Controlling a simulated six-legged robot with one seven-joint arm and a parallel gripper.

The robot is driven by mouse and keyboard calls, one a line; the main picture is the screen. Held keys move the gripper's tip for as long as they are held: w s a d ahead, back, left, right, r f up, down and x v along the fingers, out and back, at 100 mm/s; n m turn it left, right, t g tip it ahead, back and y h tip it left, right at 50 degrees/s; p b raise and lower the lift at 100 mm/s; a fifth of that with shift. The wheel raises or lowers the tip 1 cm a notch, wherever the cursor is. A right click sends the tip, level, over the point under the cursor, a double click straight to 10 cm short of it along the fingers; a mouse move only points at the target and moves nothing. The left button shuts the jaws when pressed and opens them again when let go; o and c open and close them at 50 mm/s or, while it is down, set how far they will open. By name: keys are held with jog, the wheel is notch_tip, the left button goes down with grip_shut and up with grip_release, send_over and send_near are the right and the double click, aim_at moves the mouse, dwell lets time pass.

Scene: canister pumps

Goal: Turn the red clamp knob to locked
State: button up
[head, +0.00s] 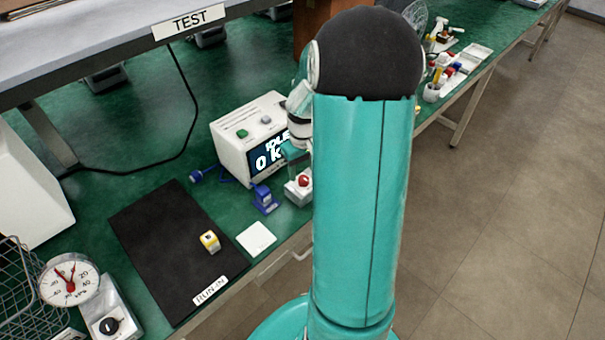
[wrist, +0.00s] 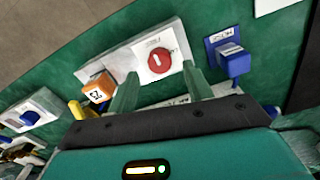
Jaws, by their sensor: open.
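The red clamp knob (wrist: 157,61) is round, with a white mark across its face, and sits on a pale grey block (wrist: 112,68). In the head view the knob (head: 304,181) shows just left of my arm, near the bench's front edge. My gripper (wrist: 159,73) is open, its two green fingers pointing toward the knob, one on each side in the picture. I cannot tell whether they touch it. In the head view my arm hides most of the gripper. An orange cube with a label (wrist: 98,88) is beside the left finger.
A blue fixture (wrist: 228,55) stands right of the block; it also shows in the head view (head: 263,198). A white display box (head: 235,147) stands behind. A gauge (head: 69,281) stands at the lower left.

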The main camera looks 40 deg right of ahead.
aim_at(304, 181)
jog(key=shift+f, duration=1.25)
jog(key=c, duration=1)
jog(key=shift+o, duration=0.2)
